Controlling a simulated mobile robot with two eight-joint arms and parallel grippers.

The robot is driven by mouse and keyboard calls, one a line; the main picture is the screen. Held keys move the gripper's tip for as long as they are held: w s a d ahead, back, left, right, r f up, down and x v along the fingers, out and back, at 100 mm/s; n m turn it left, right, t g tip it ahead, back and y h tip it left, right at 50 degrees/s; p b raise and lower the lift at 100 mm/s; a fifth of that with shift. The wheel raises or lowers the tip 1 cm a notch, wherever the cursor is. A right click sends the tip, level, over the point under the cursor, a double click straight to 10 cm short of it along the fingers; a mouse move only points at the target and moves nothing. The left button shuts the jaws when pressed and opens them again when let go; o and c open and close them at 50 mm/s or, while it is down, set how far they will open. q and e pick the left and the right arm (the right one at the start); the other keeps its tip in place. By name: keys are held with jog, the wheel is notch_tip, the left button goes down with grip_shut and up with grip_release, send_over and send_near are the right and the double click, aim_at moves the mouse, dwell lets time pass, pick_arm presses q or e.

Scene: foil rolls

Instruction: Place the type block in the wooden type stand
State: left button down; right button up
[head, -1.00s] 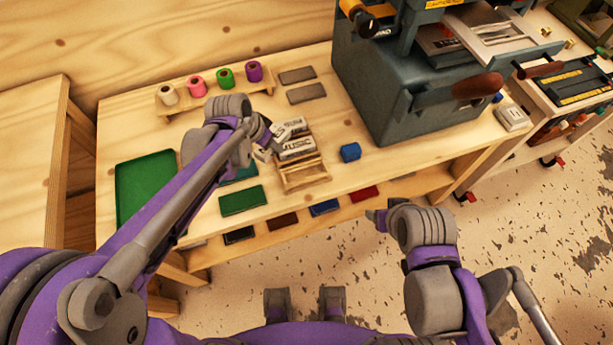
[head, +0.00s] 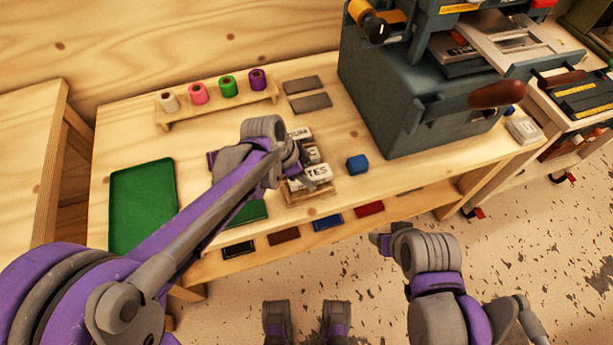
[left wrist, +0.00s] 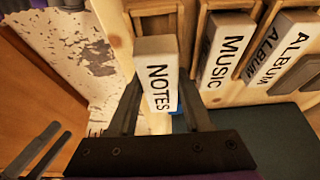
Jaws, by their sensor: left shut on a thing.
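The type block marked NOTES (left wrist: 157,75) is white with black letters. My left gripper (left wrist: 160,100) is shut on it, one finger on each side. In the head view my left gripper (head: 298,178) is over the front of the wooden type stand (head: 326,190), and the held block (head: 316,174) partly shows beside it. The left wrist view shows the stand's slot (left wrist: 155,10) behind the block; I cannot tell if the block touches it. Blocks marked MUSIC (left wrist: 228,48) and ALBUM (left wrist: 282,50) sit in neighbouring slots. My right gripper (head: 380,241) is low before the table, its jaws unclear.
A blue cube (head: 357,163) lies right of the stand. A large grey press (head: 410,90) stands farther right. A green tray (head: 142,205) is at the left. A rack with coloured rolls (head: 220,105) and grey plates (head: 304,86) are at the back.

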pick_arm(q)
jog(key=shift+f, duration=0.35)
jog(key=shift+f, duration=0.15)
jog(key=shift+f+b, duration=0.4)
jog(key=shift+f, duration=0.1)
